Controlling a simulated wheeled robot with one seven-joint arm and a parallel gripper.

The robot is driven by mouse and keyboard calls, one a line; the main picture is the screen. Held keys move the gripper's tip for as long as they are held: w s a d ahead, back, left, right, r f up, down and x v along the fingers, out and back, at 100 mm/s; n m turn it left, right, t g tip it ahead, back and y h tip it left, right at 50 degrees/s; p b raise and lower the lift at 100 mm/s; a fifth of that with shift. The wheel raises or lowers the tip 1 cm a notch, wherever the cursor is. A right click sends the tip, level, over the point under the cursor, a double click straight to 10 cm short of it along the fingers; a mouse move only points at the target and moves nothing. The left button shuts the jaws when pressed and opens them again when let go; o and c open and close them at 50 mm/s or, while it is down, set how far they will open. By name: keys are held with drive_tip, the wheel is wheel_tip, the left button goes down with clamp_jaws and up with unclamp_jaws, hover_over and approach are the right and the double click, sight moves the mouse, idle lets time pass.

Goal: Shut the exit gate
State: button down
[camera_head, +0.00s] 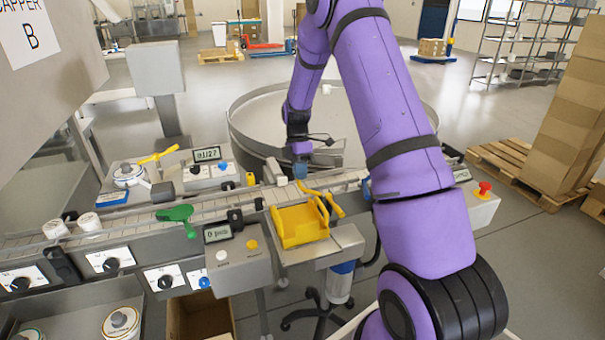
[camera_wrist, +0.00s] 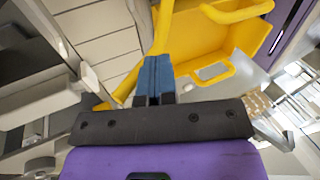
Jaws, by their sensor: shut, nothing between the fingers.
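I take the exit gate to be the thin yellow bar (camera_head: 308,188) at the conveyor, just behind the yellow tray; I cannot tell from its look whether it is open or shut. In the wrist view the yellow bar (camera_wrist: 162,30) runs down past the left side of my fingertips. My gripper (camera_head: 301,170) is shut and empty, its blue fingertips (camera_wrist: 155,72) pointing at the conveyor close beside the bar. I cannot tell whether they touch it. The arm's purple links cover part of the conveyor to the right.
The yellow tray (camera_head: 300,226) with loop handles sits on a metal shelf in front of the conveyor (camera_head: 135,219). A green lever (camera_head: 177,214) and another yellow lever (camera_head: 160,154) stand left. A large round table (camera_head: 250,105) is behind; a red button (camera_head: 485,188) is right.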

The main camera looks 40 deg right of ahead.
drive_tip(key=f+g, duration=0.1)
drive_tip(key=w+f+g+y, duration=0.1)
drive_tip(key=w+g, duration=0.1)
drive_tip(key=g, duration=0.1)
drive_tip(key=shift+w+d+f, duration=0.2)
drive_tip(key=shift+d+f, duration=0.2)
drive_tip(key=shift+w+f, duration=0.35)
drive_tip(key=shift+f, duration=0.4)
drive_tip(key=shift+d+f, duration=0.1)
drive_tip(key=shift+f, duration=0.3)
